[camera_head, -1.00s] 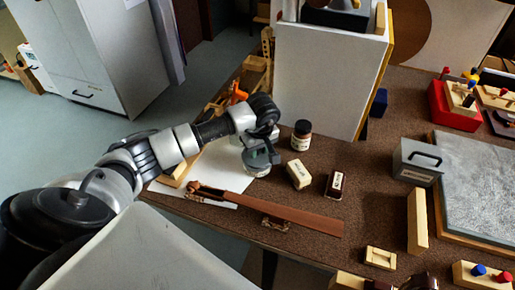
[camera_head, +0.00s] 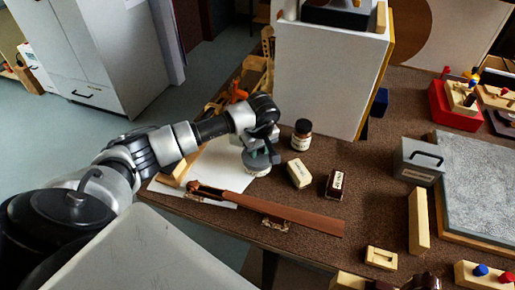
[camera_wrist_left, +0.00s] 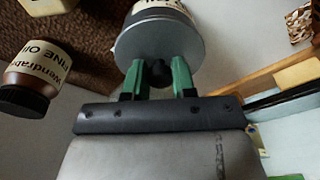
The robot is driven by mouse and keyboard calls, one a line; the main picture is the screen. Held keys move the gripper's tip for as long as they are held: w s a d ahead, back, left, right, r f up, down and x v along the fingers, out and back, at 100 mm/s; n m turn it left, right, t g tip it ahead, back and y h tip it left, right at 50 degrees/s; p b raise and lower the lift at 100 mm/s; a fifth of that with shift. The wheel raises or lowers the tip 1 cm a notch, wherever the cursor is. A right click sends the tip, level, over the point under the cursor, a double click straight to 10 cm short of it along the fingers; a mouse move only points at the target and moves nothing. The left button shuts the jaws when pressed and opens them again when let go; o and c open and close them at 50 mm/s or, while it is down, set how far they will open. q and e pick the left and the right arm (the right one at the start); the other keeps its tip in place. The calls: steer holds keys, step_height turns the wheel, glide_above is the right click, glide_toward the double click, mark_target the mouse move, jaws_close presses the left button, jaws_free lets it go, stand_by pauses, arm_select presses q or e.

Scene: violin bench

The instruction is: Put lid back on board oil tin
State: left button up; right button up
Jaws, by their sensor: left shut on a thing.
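The board oil tin (camera_head: 257,171) is a low round tin with a pale label, standing on the bench at the edge of a white sheet. Its grey round lid (camera_wrist_left: 160,42) has a dark knob and covers the tin's top from above in the left wrist view. A strip of the tin's label (camera_wrist_left: 165,4) shows past the lid's far edge. My left gripper (camera_head: 262,158) is above the tin, its green fingers (camera_wrist_left: 158,78) shut on the knob. Whether the lid is seated or slightly above the rim I cannot tell. My right gripper is not in view.
A brown oil bottle (camera_head: 301,135) stands close behind and right of the tin. Two small labelled blocks (camera_head: 299,173) (camera_head: 335,184) lie to its right. A long brown fingerboard (camera_head: 285,212) lies in front. A tall white panel (camera_head: 325,80) stands behind.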

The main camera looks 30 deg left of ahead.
arm_select(q)
steer(key=o, duration=1.5)
steer(key=shift+c, duration=0.2)
steer(key=shift+r, duration=0.2)
steer(key=shift+r+p, duration=2.15)
steer(key=shift+r, duration=1.2)
jaws_close()
